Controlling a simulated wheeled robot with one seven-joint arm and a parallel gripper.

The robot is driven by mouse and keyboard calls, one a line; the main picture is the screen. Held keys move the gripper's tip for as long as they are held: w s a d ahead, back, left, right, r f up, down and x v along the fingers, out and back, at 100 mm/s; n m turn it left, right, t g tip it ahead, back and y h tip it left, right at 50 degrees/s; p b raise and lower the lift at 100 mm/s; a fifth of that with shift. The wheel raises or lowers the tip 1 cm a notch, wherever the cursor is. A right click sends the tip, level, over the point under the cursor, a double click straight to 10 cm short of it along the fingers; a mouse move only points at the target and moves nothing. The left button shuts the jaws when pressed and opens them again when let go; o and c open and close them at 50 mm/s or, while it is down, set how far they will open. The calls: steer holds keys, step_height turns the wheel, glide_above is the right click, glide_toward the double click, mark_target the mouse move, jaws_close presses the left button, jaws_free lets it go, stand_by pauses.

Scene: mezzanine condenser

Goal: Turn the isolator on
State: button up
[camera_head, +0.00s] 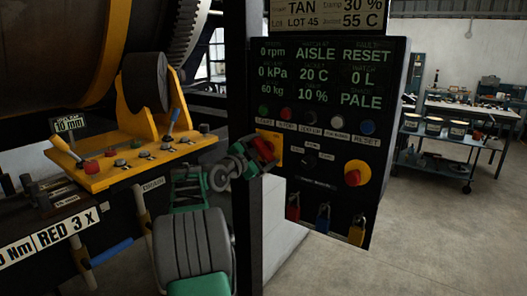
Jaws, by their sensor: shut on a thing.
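The isolator is a red handle (264,149) on a yellow plate (278,146) at the left side of the black control panel (330,220). The handle looks tilted, and its label is not readable. My gripper (257,158), grey and green, reaches it from the left and is shut on the handle. The fingers hide part of the handle and plate, so its exact position is hard to tell.
A red knob on a yellow disc (353,177) is to the right, with coloured padlocks (322,217) below. A row of push buttons (310,118) sits above. A yellow lever console (130,160) stands left; open floor and a trolley (436,145) lie right.

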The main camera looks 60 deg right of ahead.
steer(key=c, duration=0.4)
steer(key=shift+f, duration=0.1)
steer(key=shift+n, duration=0.3)
steer(key=n+b, duration=0.2)
steer(key=n, duration=0.1)
steer(key=shift+w, duration=0.1)
steer(key=n, duration=0.4)
steer(key=shift+w+n, duration=0.1)
steer(key=shift+n, duration=0.3)
steer(key=n+p, duration=0.1)
steer(key=n, duration=0.4)
steer(key=shift+w+d+n+p, duration=0.1)
steer(key=shift+w+n+p, duration=0.1)
steer(key=shift+n+p, duration=1)
steer(key=shift+n, duration=1)
